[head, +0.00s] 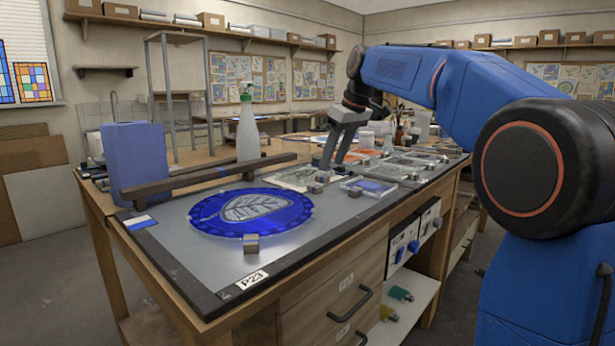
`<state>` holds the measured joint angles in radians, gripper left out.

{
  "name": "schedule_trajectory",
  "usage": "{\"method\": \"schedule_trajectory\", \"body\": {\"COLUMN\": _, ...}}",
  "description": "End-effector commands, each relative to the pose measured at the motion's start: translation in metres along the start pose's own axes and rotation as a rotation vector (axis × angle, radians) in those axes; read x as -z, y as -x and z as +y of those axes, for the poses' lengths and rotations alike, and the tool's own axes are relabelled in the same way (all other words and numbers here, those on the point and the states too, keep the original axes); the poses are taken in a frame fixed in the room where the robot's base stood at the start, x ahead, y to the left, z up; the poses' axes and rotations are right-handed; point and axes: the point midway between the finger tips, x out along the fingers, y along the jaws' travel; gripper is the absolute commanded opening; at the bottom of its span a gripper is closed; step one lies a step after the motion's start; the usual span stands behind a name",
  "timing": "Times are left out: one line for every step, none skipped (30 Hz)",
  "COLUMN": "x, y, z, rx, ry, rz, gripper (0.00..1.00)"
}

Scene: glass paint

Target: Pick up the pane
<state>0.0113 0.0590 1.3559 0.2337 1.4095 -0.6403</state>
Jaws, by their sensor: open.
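The pane (213,217) appears to be the round blue glass disc with a pale grey leaf pattern, lying flat on the grey work surface (187,262) at the near end of the bench. A small metal block (251,243) sits at its front edge. My gripper (332,165) is open, its grey fingers pointing down, to the right of and beyond the pane and apart from it. I see nothing held between the fingers. Whether the fingertips touch the small things below them is unclear.
A dark bar (205,177) runs behind the pane, with a blue-violet block (136,164) and a spray bottle (247,128) beyond it. A clear shallow tray (368,187) stands to the right.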

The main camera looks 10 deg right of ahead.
Motion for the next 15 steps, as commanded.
{"method": "schedule_trajectory", "body": {"x": 0.0, "y": -0.002, "z": 0.0, "rx": 0.0, "ry": 0.0, "rz": 0.0, "gripper": 0.42}}
{"method": "schedule_trajectory", "body": {"x": 0.0, "y": -0.003, "z": 0.0, "rx": 0.0, "ry": 0.0, "rz": -0.001, "gripper": 0.42}}
{"method": "schedule_trajectory", "body": {"x": 0.001, "y": -0.005, "z": -0.001, "rx": 0.001, "ry": 0.0, "rz": -0.001, "gripper": 0.42}}
{"method": "schedule_trajectory", "body": {"x": 0.001, "y": -0.008, "z": -0.001, "rx": 0.001, "ry": 0.0, "rz": -0.002, "gripper": 0.42}}
{"method": "schedule_trajectory", "body": {"x": 0.001, "y": -0.011, "z": -0.001, "rx": 0.002, "ry": 0.0, "rz": -0.002, "gripper": 0.42}}
{"method": "schedule_trajectory", "body": {"x": 0.002, "y": -0.015, "z": -0.002, "rx": 0.002, "ry": 0.0, "rz": -0.003, "gripper": 0.42}}
{"method": "schedule_trajectory", "body": {"x": 0.003, "y": -0.019, "z": -0.002, "rx": 0.002, "ry": 0.0, "rz": -0.002, "gripper": 0.42}}
{"method": "schedule_trajectory", "body": {"x": 0.004, "y": -0.022, "z": -0.002, "rx": 0.002, "ry": 0.001, "rz": -0.002, "gripper": 0.42}}
{"method": "schedule_trajectory", "body": {"x": 0.005, "y": -0.028, "z": -0.003, "rx": 0.002, "ry": 0.001, "rz": -0.003, "gripper": 0.42}}
{"method": "schedule_trajectory", "body": {"x": 0.005, "y": -0.033, "z": -0.004, "rx": 0.002, "ry": 0.001, "rz": -0.003, "gripper": 0.42}}
{"method": "schedule_trajectory", "body": {"x": 0.005, "y": -0.037, "z": -0.004, "rx": 0.002, "ry": 0.0, "rz": -0.003, "gripper": 0.42}}
{"method": "schedule_trajectory", "body": {"x": 0.005, "y": -0.042, "z": -0.003, "rx": 0.002, "ry": 0.0, "rz": -0.002, "gripper": 0.42}}
{"method": "schedule_trajectory", "body": {"x": 0.005, "y": -0.045, "z": -0.003, "rx": 0.001, "ry": 0.0, "rz": -0.002, "gripper": 0.42}}
{"method": "schedule_trajectory", "body": {"x": 0.005, "y": -0.048, "z": -0.003, "rx": 0.001, "ry": 0.0, "rz": -0.002, "gripper": 0.42}}
{"method": "schedule_trajectory", "body": {"x": 0.005, "y": -0.051, "z": -0.003, "rx": 0.001, "ry": 0.0, "rz": -0.001, "gripper": 0.42}}
